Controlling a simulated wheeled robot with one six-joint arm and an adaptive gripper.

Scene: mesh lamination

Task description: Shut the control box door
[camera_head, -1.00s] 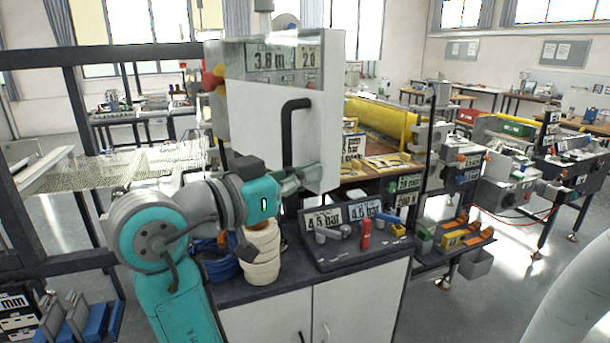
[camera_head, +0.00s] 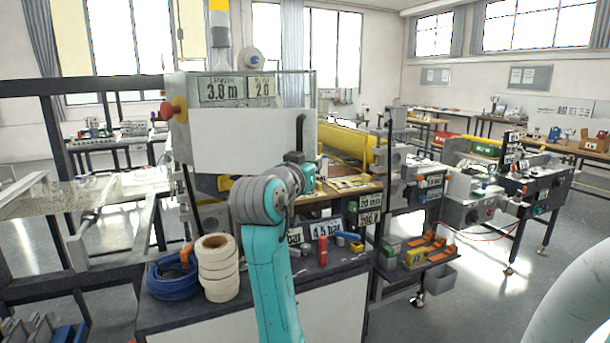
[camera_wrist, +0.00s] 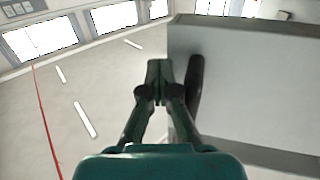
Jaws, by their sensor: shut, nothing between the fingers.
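I cannot tell whether any gap is left at the door's edge. My gripper (camera_wrist: 158,75) is shut and empty. In the wrist view its fingertips are beside the dark handle (camera_wrist: 196,85), just left of it; contact is unclear. In the head view my arm partly hides the gripper and lower handle.
A yellow roller (camera_head: 345,143) lies behind to the right. Open floor shows at the right.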

